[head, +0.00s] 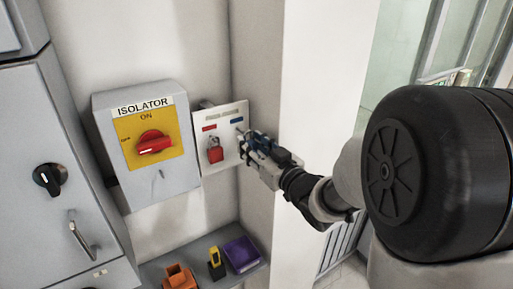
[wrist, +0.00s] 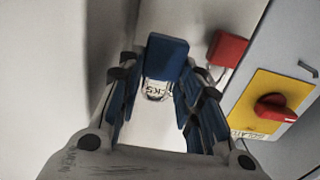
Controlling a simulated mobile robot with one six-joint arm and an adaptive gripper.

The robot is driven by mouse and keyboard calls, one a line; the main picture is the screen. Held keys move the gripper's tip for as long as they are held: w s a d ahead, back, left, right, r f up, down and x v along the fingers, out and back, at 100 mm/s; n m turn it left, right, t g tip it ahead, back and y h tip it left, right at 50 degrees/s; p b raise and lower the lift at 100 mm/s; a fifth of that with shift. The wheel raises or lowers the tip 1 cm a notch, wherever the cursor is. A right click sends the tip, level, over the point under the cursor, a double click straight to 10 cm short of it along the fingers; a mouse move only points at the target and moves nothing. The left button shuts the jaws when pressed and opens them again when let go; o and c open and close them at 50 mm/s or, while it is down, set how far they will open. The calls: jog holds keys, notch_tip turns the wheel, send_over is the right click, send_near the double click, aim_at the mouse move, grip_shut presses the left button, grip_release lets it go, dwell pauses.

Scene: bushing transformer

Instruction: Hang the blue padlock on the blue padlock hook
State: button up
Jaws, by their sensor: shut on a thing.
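The blue padlock (wrist: 166,60) sits between the fingertips of my gripper (wrist: 158,75) in the wrist view, with its metal shackle (wrist: 155,92) showing against the white padlock board (head: 207,167). My gripper is shut on it. In the head view my gripper (head: 250,147) is at the right side of the board, just below the blue label (head: 237,120), and largely hides the padlock. The blue padlock hook is not clearly visible. I cannot tell whether the shackle is around it or apart from it.
A red padlock (head: 215,151) hangs on the board left of my gripper; it also shows in the wrist view (wrist: 228,49). The isolator box (head: 175,190) with its red switch is further left. A wall is close on the right. A shelf (head: 205,277) below holds several coloured items.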

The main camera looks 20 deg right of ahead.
jog(key=shift+x, duration=1.3)
jog(key=shift+w+a+f+b, duration=0.25)
jog(key=shift+w+f+b, duration=0.35)
jog(key=shift+w, duration=0.15)
jog(key=o, duration=1.2)
